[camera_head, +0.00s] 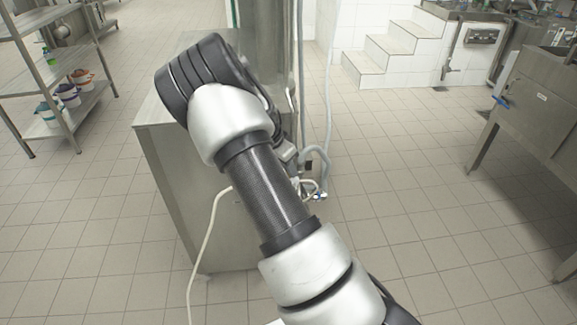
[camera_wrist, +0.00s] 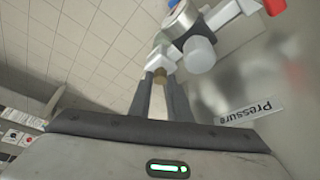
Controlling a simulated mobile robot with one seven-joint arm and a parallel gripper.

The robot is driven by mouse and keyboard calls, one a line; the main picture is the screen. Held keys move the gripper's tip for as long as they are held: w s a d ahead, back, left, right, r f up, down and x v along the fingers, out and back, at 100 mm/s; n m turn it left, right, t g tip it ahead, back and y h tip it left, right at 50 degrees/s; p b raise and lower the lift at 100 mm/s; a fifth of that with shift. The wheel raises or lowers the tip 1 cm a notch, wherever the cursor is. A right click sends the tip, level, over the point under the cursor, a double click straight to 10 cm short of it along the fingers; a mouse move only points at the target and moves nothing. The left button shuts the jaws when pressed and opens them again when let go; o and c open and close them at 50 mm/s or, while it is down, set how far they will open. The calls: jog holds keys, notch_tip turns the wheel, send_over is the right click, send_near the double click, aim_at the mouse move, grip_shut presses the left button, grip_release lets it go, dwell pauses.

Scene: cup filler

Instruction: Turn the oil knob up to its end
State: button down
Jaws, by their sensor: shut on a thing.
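In the wrist view, the two dark fingers of my gripper (camera_wrist: 160,82) reach up and close on a small brass-coloured knob (camera_wrist: 160,71), which I take to be the oil knob. It sits below a white fitting (camera_wrist: 163,58), and the fingers partly hide it. No label for it can be read, and its turn position cannot be told. In the head view my arm hides the gripper and the knob.
In the wrist view, a white round cap (camera_wrist: 199,55), a red-ended handle (camera_wrist: 274,6) and a label reading "Pressure" (camera_wrist: 253,111) are close by. In the head view, a steel cabinet (camera_head: 168,165) with hoses (camera_head: 327,95) stands behind my arm. Tiled floor (camera_head: 420,190) is open to the right.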

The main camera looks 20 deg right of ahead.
jog(key=shift+f+m, duration=0.1)
jog(key=shift+m, duration=0.5)
jog(key=c, duration=1.6)
grip_release()
jog(key=shift+c, duration=0.2)
jog(key=p+v, duration=0.3)
jog(key=v, duration=1.4)
jog(key=shift+w+r, duration=0.25)
jog(key=shift+r, duration=0.05)
jog(key=shift+a, duration=0.1)
